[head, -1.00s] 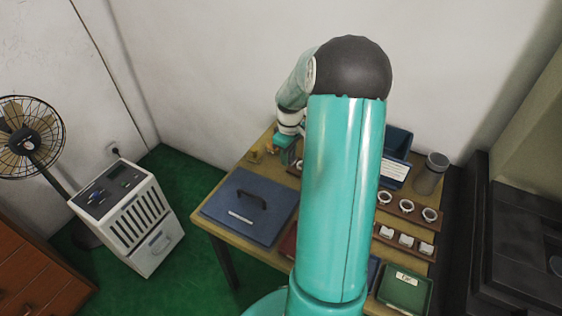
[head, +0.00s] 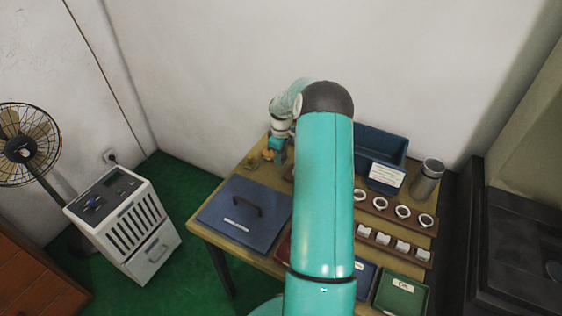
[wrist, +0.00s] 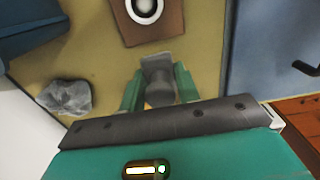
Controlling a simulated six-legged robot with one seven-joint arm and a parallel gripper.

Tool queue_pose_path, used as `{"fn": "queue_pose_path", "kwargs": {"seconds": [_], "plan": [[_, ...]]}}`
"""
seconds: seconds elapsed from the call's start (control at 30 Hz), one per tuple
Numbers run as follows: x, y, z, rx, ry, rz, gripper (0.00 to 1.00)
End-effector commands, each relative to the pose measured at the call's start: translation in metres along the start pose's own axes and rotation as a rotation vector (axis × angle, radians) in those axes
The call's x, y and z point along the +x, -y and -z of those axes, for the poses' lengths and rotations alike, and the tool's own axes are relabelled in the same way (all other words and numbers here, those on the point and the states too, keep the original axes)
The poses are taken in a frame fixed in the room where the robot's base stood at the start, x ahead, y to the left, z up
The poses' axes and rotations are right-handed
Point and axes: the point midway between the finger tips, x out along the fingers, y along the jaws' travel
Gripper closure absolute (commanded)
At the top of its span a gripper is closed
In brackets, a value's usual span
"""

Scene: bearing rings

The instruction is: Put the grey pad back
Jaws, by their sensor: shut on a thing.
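My gripper (wrist: 159,88) shows in the wrist view with its two teal fingers closed on a small grey thing (wrist: 158,68). I take it for the grey pad; it has a flat block end and a rounded part between the fingers. It is over the tan tabletop, and I cannot tell whether it touches it. In the head view my gripper (head: 276,152) is at the far left part of the table, beyond the blue lidded box (head: 232,218); the pad is not clear there.
A crumpled grey cloth (wrist: 66,96) lies left of my gripper in the wrist view. A brown board with a white ring (wrist: 145,8) is above it. A blue bin (head: 372,143), a grey canister (head: 428,180), ring racks (head: 398,246) and a green tray (head: 402,293) stand at right.

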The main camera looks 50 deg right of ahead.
Motion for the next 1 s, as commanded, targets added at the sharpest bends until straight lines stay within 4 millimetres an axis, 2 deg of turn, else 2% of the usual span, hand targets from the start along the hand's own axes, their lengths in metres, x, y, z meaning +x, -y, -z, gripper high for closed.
{"fn": "queue_pose_path", "kwargs": {"seconds": [0.23, 0.43, 0.8, 0.83, 0.93, 1.0], "plan": [[0.016, -0.011, 0.007, -0.002, 0.000, 0.000, 0.93], [0.044, -0.011, 0.006, -0.001, 0.000, 0.001, 0.93], [0.048, -0.011, 0.006, -0.001, 0.000, 0.000, 0.93], [0.048, -0.011, 0.006, -0.001, 0.000, -0.001, 0.64], [0.048, -0.011, 0.006, -0.001, 0.000, -0.001, 0.46], [0.048, -0.011, 0.006, -0.001, 0.000, -0.001, 0.46]]}}
